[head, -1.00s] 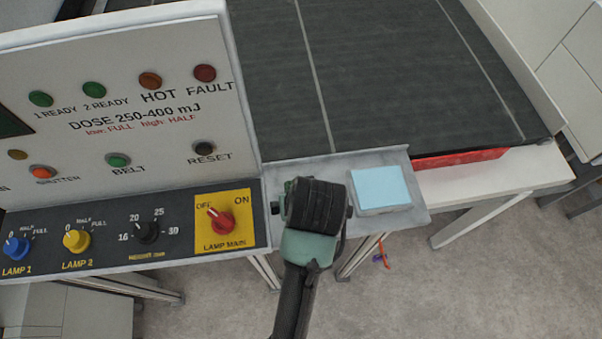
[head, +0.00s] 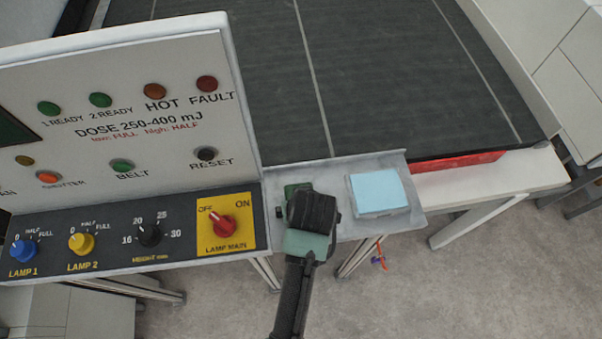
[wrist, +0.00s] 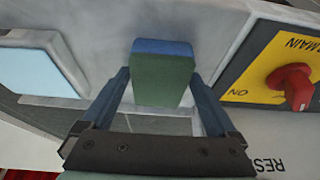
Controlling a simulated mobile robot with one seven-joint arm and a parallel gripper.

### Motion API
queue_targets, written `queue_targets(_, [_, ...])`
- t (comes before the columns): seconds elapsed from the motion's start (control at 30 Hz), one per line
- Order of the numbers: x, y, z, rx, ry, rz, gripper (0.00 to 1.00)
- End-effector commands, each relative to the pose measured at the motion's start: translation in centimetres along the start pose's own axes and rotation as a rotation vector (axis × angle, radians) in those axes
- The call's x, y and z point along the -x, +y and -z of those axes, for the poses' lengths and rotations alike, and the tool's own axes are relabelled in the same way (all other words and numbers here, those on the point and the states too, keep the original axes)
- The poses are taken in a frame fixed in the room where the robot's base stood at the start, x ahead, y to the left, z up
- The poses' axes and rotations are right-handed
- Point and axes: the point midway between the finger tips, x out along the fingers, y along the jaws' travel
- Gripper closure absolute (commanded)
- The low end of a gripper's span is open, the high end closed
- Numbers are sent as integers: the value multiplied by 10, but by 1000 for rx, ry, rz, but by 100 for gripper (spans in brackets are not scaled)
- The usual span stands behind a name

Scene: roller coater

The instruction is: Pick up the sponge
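The sponge, a small block with a green top and a blue side, lies on the grey metal shelf (head: 340,222). In the head view the sponge (head: 293,187) shows only partly, behind my gripper (head: 310,212). In the wrist view the sponge (wrist: 163,75) sits centrally at the tips of my gripper (wrist: 160,83), one blue finger on either side. The fingers are spread wide and look open. I cannot tell whether they touch the sponge.
A light-blue pad (head: 378,190) lies on the shelf to the right of my gripper. The control panel (head: 130,140) with its red lamp switch (head: 222,225) stands close on the left. The dark conveyor belt (head: 380,70) is behind. Open floor lies at the right front.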

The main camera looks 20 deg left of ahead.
Motion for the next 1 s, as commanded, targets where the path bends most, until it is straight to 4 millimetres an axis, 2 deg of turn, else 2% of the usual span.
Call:
queue_targets(0.03, [0,0,0,0,0,0,18])
queue_targets(0.33, [0,0,0,-1,0,0,71])
queue_targets(0.57, [1,0,1,-1,1,0,72])
queue_targets(0.67, [8,1,4,-1,3,-1,72])
queue_targets(1.0, [66,1,29,0,7,-2,72])
